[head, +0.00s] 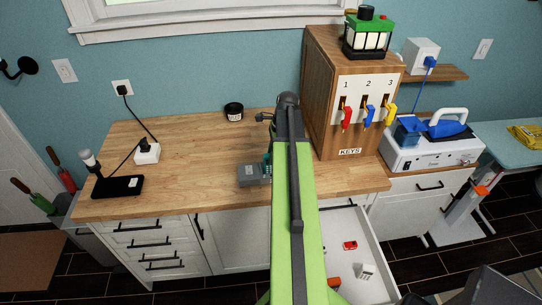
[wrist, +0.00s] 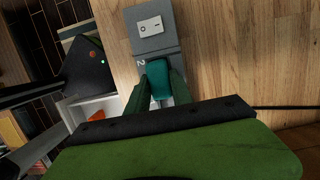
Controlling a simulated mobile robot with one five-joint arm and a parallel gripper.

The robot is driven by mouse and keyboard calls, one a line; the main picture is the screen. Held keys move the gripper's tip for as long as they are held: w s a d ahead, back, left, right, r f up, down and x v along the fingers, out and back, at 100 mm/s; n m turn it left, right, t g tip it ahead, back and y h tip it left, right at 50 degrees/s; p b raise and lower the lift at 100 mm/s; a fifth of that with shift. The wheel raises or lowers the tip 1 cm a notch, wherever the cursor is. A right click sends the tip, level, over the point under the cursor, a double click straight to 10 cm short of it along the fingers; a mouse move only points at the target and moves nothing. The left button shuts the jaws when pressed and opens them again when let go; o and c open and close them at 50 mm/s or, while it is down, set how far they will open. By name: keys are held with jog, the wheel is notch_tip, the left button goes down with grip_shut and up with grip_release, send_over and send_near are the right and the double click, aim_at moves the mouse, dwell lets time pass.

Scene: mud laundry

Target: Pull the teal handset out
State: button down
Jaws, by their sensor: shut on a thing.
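The teal handset (wrist: 159,72) is in the middle of the wrist view, between the two green fingers of my gripper (wrist: 158,82). My gripper is shut on it. The handset's end meets the edge of a grey dock (wrist: 157,42) with a white rocker switch and a "2" label; I cannot tell how deep it sits. In the head view the grey dock (head: 253,175) is on the wooden counter near its front edge. There only a sliver of the teal handset (head: 267,159) shows, and my green arm hides most of the gripper.
A wooden key box (head: 318,98) stands right of my arm. An open white drawer (head: 362,222) holding small items is below the counter (head: 190,165). A black pad (head: 118,187) and a white plug adapter (head: 147,152) are at left.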

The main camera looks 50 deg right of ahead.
jog(key=shift+r, duration=0.1)
dwell(0.3)
jog(key=shift+w+a+p+v, duration=0.2)
jog(key=shift+p+v, duration=1.1)
jog(key=shift+p, duration=0.05)
jog(key=shift+w+a+p+v, duration=0.15)
jog(key=shift+a+p+v, duration=0.1)
jog(key=shift+p+v, duration=1.1)
jog(key=shift+w+a+p+v, duration=0.2)
jog(key=shift+p+v, duration=1)
jog(key=shift+p, duration=0.2)
jog(key=shift+r, duration=0.2)
jog(key=shift+f, duration=0.1)
